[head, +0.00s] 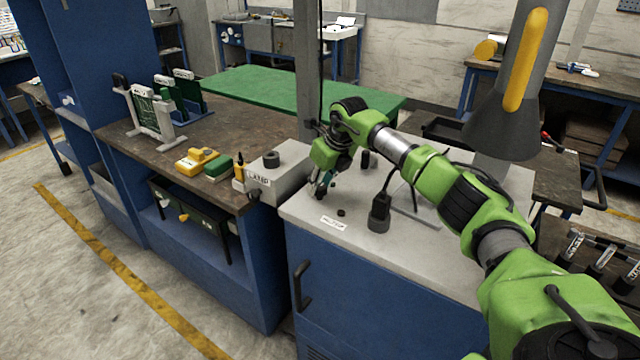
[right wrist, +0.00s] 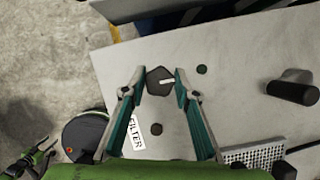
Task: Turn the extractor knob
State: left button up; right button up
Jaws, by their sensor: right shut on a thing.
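The extractor knob (right wrist: 159,88) is dark and faceted with a white pointer line, set on a pale grey panel in the right wrist view. My right gripper (right wrist: 160,75) has one teal-padded finger on each side of it and is shut on it. My left gripper is in neither view.
Close by are a FILTER label (right wrist: 135,133), a small dark round part (right wrist: 156,129), a green button (right wrist: 201,69) and a black cylinder (right wrist: 292,92). A LAMP box (head: 285,178) stands left of my gripper. A grey hood (head: 505,120) hangs at the right.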

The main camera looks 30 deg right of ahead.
jog(key=m+h, duration=0.1)
jog(key=m, duration=0.2)
jog(key=m+h, duration=0.1)
jog(key=m, duration=0.3)
jog(key=shift+a+h, duration=0.1)
jog(key=shift+h, duration=0.2)
jog(key=m+g+b, duration=0.1)
jog(key=m, duration=0.1)
jog(key=m+h+b, duration=0.1)
jog(key=m, duration=0.2)
jog(key=shift+w+g+h, duration=0.1)
jog(key=shift+g+h, duration=0.2)
jog(key=shift+g, duration=0.1)
jog(key=m+g, duration=0.1)
jog(key=m, duration=0.1)
jog(key=m+b, duration=0.1)
jog(key=m, duration=0.2)
jog(key=shift+g+h, duration=0.4)
jog(key=shift+m, duration=0.4)
jog(key=o, duration=1.1)
